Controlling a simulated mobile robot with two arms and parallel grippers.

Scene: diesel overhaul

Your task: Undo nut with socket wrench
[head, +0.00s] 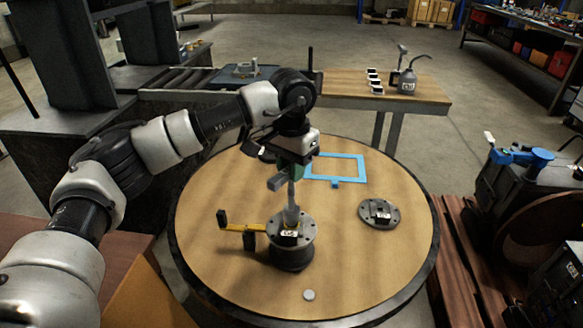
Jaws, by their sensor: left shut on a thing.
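My left gripper (289,172) is above the middle of the round table, pointing down and shut on an upright grey tool, which looks like the socket wrench (291,208). The wrench's lower end meets the top of a flanged cylinder part (292,256) standing on the table. Whether the socket is seated on a nut cannot be told; any nut under it is hidden. A yellow bar (242,228) with black upright ends sits beside the cylinder's left side, near its flange. My right gripper is not in view.
The round wooden table (225,275) also holds a blue rectangular frame (336,182), a separate round flange (380,213) and a small pale disc (309,295). Behind stands a bench (425,92) with an oil can (407,82). Machinery with a blue part (522,156) stands at right.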

